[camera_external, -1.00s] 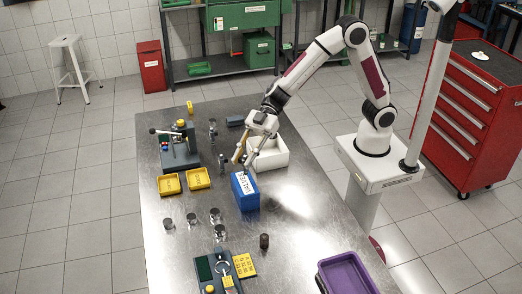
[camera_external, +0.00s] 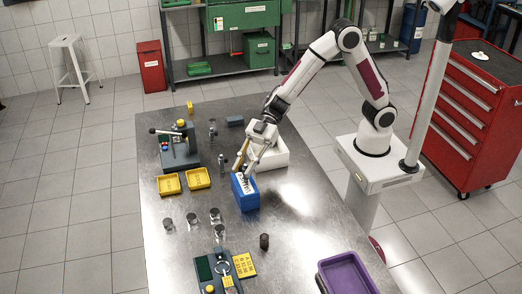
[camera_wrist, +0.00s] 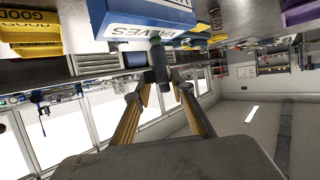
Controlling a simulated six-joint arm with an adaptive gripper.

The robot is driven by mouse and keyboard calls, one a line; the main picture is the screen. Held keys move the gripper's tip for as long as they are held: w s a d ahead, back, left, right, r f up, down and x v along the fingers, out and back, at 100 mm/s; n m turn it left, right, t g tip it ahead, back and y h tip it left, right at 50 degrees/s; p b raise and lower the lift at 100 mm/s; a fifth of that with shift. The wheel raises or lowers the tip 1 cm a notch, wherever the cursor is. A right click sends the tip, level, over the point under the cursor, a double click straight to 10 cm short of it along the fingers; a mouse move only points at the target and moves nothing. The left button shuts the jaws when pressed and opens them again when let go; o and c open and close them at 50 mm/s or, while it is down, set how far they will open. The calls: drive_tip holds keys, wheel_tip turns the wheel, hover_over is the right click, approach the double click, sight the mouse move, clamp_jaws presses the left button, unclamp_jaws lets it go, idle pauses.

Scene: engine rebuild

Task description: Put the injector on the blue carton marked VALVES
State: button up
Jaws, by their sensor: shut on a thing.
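The blue carton (camera_external: 246,198) stands on the metal table, its white label facing up in the external view. In the wrist view the carton (camera_wrist: 115,14) fills the top, with VALVES readable on its label. My gripper (camera_external: 242,170) is right at the carton's top, over its far left part. In the wrist view my gripper (camera_wrist: 160,88) is shut on the injector (camera_wrist: 157,60), a dark grey stubby part between the fingertips. The injector's upper end appears close to the carton's edge; I cannot tell whether they touch. In the external view the injector is too small to make out clearly.
A white open box (camera_external: 278,157) stands behind the carton, under my wrist. Two yellow trays (camera_external: 198,179) lie to the left. Several metal cylinders (camera_external: 192,220) stand in front left, and a dark cylinder (camera_external: 264,241) stands in front. A purple bin (camera_external: 348,275) sits at the front right.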

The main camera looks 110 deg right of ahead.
drive_tip(key=shift+f, duration=0.1)
drive_tip(key=o, duration=1.1)
drive_tip(key=shift+s+d+r, duration=0.3)
drive_tip(key=shift+d+r, duration=0.05)
drive_tip(key=v, duration=1.1)
